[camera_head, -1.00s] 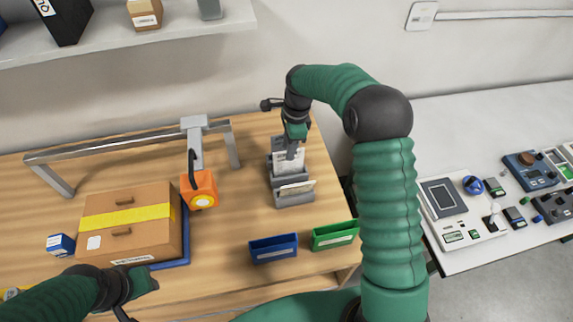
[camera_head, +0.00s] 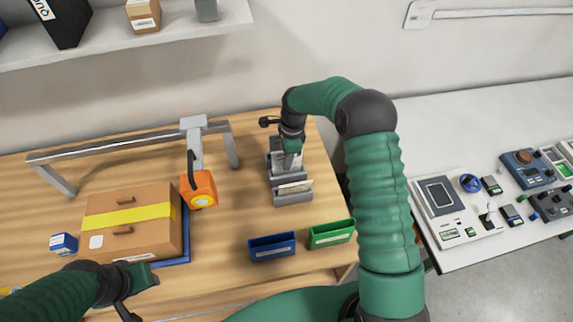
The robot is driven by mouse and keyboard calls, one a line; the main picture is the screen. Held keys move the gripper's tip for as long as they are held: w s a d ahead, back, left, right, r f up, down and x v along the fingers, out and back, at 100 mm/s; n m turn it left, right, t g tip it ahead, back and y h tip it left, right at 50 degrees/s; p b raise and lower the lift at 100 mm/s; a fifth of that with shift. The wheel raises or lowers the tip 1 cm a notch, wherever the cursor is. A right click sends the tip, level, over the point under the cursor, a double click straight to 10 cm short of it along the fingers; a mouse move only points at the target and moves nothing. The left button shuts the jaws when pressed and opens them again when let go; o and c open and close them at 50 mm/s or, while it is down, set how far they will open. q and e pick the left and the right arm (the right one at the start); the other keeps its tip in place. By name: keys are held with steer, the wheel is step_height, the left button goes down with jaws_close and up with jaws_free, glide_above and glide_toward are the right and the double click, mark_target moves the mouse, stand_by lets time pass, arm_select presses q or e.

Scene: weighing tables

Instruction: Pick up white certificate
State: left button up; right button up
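White certificate sheets stand in a grey stepped holder (camera_head: 291,198) near the table's right side. A white sheet (camera_head: 279,164) shows in the rear slot, partly hidden by my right gripper. A cream sheet (camera_head: 295,187) sits in the front slot. My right gripper (camera_head: 290,158) points down over the rear slot, at the top of the white sheet. Its fingertips are too small and covered to tell whether they are open or shut. My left gripper (camera_head: 135,290) is at the lower left, in front of the cardboard box, away from the holder; its finger state is unclear.
A blue tray (camera_head: 272,247) and a green tray (camera_head: 331,233) stand in front of the holder. An orange scanner (camera_head: 199,188) hangs from a grey frame beside a cardboard box (camera_head: 130,238). A white table (camera_head: 480,252) with control devices is at the right.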

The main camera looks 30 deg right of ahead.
steer(key=shift+d+f, duration=0.15)
jaws_close()
stand_by(0.5)
